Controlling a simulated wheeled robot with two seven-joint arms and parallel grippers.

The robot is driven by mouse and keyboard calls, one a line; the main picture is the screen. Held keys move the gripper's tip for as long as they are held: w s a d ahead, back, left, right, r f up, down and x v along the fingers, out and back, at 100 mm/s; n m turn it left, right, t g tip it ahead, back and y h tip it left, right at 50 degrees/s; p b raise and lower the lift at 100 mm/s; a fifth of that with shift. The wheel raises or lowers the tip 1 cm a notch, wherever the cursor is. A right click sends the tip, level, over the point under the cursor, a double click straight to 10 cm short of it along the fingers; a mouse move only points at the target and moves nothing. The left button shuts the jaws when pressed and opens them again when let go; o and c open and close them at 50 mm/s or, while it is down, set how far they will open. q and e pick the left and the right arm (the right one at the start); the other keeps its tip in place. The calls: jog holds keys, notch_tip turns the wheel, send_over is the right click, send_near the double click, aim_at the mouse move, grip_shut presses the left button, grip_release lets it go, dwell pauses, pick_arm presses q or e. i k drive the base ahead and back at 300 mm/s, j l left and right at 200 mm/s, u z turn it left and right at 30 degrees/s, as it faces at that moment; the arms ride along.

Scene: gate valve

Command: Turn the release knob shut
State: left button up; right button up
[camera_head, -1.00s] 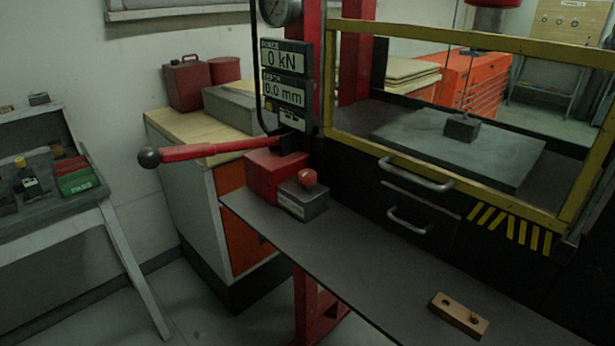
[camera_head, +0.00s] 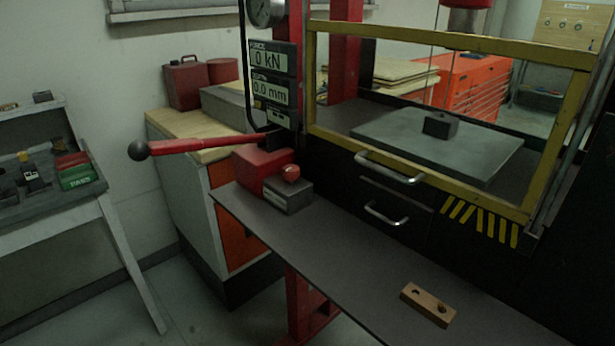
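A small red knob (camera_head: 291,173) sits on top of a grey block (camera_head: 287,196) with a pale label on its front. The block stands at the left end of a dark shelf (camera_head: 330,238), against a red pump body (camera_head: 262,167). A long red lever (camera_head: 205,145) with a black ball end reaches left from the pump. Which way the knob is turned cannot be told. Neither of my grippers shows in the head view.
The press has a yellow-framed guard (camera_head: 455,41) and readouts (camera_head: 271,75) of 0 kN and 0.0 mm. A wooden block with holes (camera_head: 427,304) lies on the shelf. A side bench (camera_head: 60,215) stands left, a cabinet (camera_head: 185,200) behind the lever. The shelf's middle is clear.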

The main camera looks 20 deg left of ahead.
aim_at(291, 172)
jog(key=k+l, duration=0.1)
jog(key=l, duration=0.5)
jog(key=k+l, duration=0.1)
jog(key=l, duration=0.45)
jog(key=k+l+z, duration=0.1)
jog(key=l, duration=0.5)
